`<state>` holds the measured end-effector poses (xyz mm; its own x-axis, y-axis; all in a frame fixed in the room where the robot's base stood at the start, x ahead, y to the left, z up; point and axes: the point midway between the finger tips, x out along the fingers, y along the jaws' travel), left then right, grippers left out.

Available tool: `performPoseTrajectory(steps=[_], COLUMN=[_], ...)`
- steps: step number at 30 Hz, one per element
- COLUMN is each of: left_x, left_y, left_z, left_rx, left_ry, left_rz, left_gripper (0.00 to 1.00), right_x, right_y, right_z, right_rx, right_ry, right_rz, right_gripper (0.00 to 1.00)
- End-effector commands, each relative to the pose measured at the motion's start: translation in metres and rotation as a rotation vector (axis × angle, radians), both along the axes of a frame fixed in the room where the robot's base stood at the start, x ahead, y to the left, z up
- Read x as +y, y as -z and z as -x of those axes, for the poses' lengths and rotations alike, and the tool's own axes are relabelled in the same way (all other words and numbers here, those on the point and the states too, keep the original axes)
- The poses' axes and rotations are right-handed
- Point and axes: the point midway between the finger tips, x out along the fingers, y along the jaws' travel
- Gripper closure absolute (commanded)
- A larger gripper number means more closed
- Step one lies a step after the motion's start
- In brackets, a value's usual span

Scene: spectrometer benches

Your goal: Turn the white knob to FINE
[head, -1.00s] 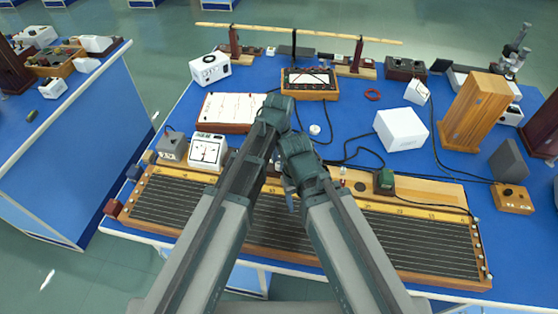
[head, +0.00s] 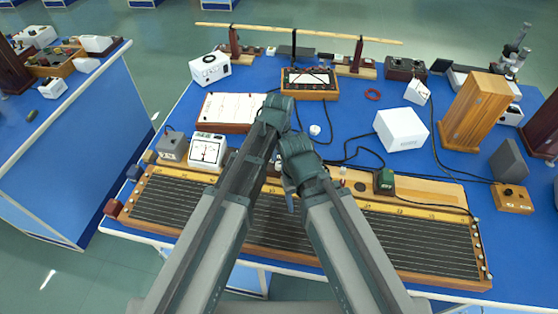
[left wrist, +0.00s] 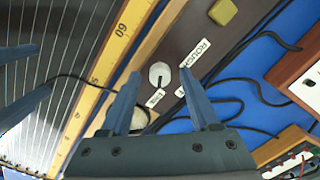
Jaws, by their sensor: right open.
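The white knob (left wrist: 158,73) sits on a dark strip in the left wrist view. A thin dark mark shows at its lower edge, on the side of the small label (left wrist: 155,97), which seems to read FINE. The ROUGH label (left wrist: 193,53) is to the right of the knob. My left gripper (left wrist: 158,76) is open, with one finger on each side of the knob and a visible gap on both sides. My right gripper (left wrist: 43,70) is open over the wires at the left of that view. In the head view, the arms hide the knob.
The long wooden wire board (head: 420,238) lies under both arms. A white meter (head: 207,149) stands left of them. A green-black block (head: 384,181), a white box (head: 401,129) and loose black cables lie to the right. A yellow block (left wrist: 223,11) is near the ROUGH label.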

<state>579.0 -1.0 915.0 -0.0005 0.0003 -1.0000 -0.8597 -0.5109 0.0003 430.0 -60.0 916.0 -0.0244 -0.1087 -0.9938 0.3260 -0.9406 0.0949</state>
Motion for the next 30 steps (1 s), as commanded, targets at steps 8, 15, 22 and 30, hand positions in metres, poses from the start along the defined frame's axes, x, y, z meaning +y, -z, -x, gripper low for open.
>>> performPoseTrajectory(steps=[8,15,22,30], left_x=[0.0,0.0,0.0,0.0], left_y=[0.0,-0.01,-0.036,-0.079], left_z=[0.0,0.0,0.0,0.0], left_rx=[0.0,0.0,0.0,0.0], left_ry=[-0.001,-0.001,-0.001,-0.001], left_rz=[0.0,0.0,0.0,0.0], left_gripper=[0.36,0.36,0.36,0.36], right_x=[0.0,0.0,0.0,0.0], right_y=[0.0,-0.01,-0.036,-0.079], right_z=[0.0,0.0,0.0,0.0], right_rx=[0.0,0.0,0.0,0.0], right_ry=[0.0,0.0,0.0,-0.001], right_rz=[0.0,0.0,0.0,0.0], right_gripper=[0.42,0.42,0.42,0.42])
